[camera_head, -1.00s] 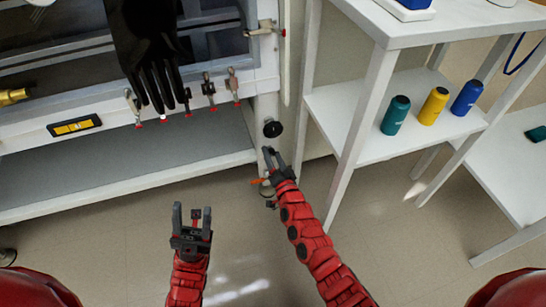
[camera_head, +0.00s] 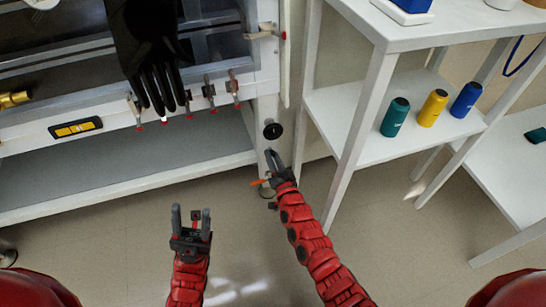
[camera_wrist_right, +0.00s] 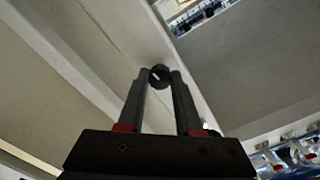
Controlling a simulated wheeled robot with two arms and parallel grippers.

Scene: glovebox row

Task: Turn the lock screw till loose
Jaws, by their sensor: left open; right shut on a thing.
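My right gripper (camera_head: 273,156) reaches the foot of the white glovebox frame post. In the right wrist view its two fingers (camera_wrist_right: 160,82) are shut on a small dark round knob with a pale mark (camera_wrist_right: 159,75), which I take as the lock screw. In the head view the fingers hide the gripped spot. A black round disc (camera_head: 272,130) sits on the post just above the fingertips; I cannot tell whether it is the same part. An orange piece (camera_head: 258,183) shows left of the right gripper. My left gripper (camera_head: 191,221) is open and empty above the floor.
A grey lower shelf (camera_head: 110,175) lies left of the post. A white shelf unit (camera_head: 345,140) with green, yellow and blue bottles stands close on the right. The floor in front is clear.

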